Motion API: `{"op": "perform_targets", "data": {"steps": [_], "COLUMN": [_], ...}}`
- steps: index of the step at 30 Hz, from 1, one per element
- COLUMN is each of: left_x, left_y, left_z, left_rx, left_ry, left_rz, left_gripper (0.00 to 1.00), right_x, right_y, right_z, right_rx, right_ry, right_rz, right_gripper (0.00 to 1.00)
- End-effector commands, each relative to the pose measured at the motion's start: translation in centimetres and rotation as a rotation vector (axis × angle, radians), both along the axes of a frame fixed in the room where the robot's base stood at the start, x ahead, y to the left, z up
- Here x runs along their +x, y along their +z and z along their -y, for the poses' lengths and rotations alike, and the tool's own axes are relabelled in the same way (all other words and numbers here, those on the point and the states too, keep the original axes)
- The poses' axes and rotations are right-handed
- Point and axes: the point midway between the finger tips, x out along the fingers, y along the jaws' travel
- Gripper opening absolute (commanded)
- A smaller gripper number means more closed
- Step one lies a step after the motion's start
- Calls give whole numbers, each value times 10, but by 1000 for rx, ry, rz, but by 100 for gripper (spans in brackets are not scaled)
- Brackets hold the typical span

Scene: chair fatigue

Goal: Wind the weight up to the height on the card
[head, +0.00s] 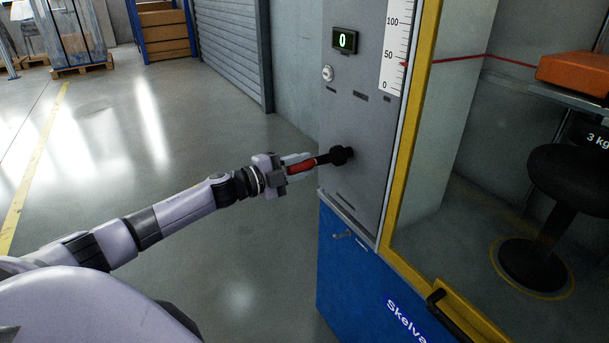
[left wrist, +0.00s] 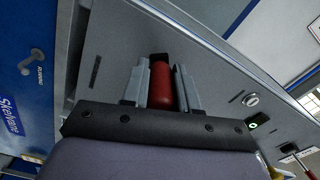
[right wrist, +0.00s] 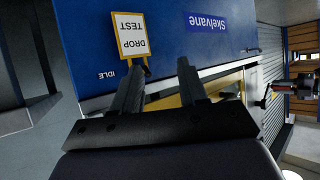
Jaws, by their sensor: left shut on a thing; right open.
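The winch crank has a black hub (head: 341,155) on the grey panel and a red grip (head: 301,167). My left gripper (head: 298,163) is shut on the red grip, whose end shows between the fingers in the left wrist view (left wrist: 162,86). The orange weight (head: 575,73) is at the upper right behind the yellow frame. A red pointer (head: 404,64) is a little below 50 on the white height scale (head: 395,45). My right gripper (right wrist: 160,72) is open and empty. No card with a height on it is readable.
A green display (head: 344,40) reads 0, above a round knob (head: 328,73). A black stool (head: 545,220) stands inside the yellow frame (head: 405,150). A "DROP TEST" sign (right wrist: 131,37) with an "IDLE" label is on the blue cabinet (right wrist: 170,60).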

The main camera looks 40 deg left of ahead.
Motion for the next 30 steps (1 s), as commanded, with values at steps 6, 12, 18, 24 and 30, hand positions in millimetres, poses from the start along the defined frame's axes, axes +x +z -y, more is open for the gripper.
{"op": "perform_targets", "data": {"steps": [6, 12, 18, 24, 30], "left_x": [5, 7, 8, 8, 7], "left_y": [27, 46, 64, 77, 86], "left_z": [-15, -20, -21, -20, -18], "left_rx": [197, 371, 530, 652, 730], "left_ry": [13, 13, 14, 14, 14], "left_rz": [89, 160, 226, 277, 310], "left_gripper": [0, 0, 0, 0, 0], "right_x": [-2, -4, -7, -6, -7], "right_y": [-1, -1, -5, -4, -7], "right_z": [4, 5, 8, 11, 15], "right_rx": [-3, 0, -4, -3, -9], "right_ry": [-10, -15, -20, -28, -35], "right_rz": [-15, -21, -39, -43, -53], "right_gripper": [43, 43, 43, 43, 43]}}
